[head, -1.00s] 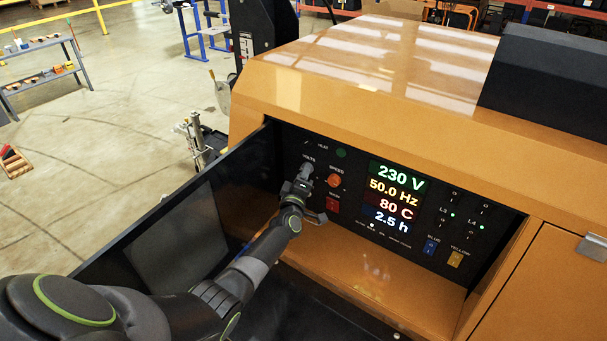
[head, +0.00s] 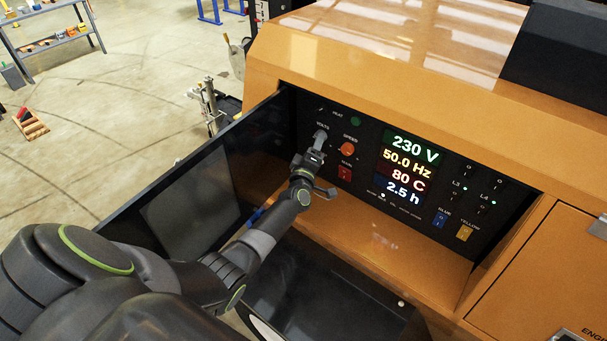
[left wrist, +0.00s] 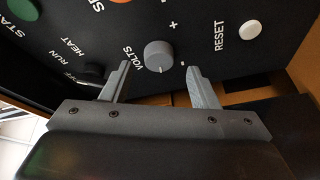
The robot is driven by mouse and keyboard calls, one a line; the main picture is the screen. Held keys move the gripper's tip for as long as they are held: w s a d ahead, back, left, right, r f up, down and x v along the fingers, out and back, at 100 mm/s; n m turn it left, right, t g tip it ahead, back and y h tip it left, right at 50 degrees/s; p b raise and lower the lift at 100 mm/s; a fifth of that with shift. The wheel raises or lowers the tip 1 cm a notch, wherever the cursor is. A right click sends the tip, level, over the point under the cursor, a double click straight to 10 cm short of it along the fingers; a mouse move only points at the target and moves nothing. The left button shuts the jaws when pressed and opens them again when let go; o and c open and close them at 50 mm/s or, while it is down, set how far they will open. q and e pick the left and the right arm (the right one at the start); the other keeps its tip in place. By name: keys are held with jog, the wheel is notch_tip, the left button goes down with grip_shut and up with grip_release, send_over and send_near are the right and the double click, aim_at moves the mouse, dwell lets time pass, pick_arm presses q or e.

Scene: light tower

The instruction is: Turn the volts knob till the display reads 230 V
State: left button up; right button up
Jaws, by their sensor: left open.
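The grey volts knob (left wrist: 159,56) sits on the black control panel, with a white pointer line on its edge, in the left wrist view. In the head view the knob (head: 321,135) shows at the panel's upper left, just beyond my left gripper. The display (head: 412,149) reads 230 V in green. My left gripper (left wrist: 163,77) is open, its two fingers apart on either side below the knob, not touching it as far as I can see. In the head view my left gripper (head: 316,150) partly hides the panel below the knob. My right gripper is not in view.
An orange speed knob (head: 347,149) and a red switch (head: 344,173) are close to the volts knob. The open dark door (head: 190,205) stands left of my arm. An orange ledge (head: 400,240) lies below the panel.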

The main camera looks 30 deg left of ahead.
pick_arm(q)
jog(key=v, duration=1.5)
jog(key=shift+d+r, duration=0.1)
jog(key=shift+s, duration=0.1)
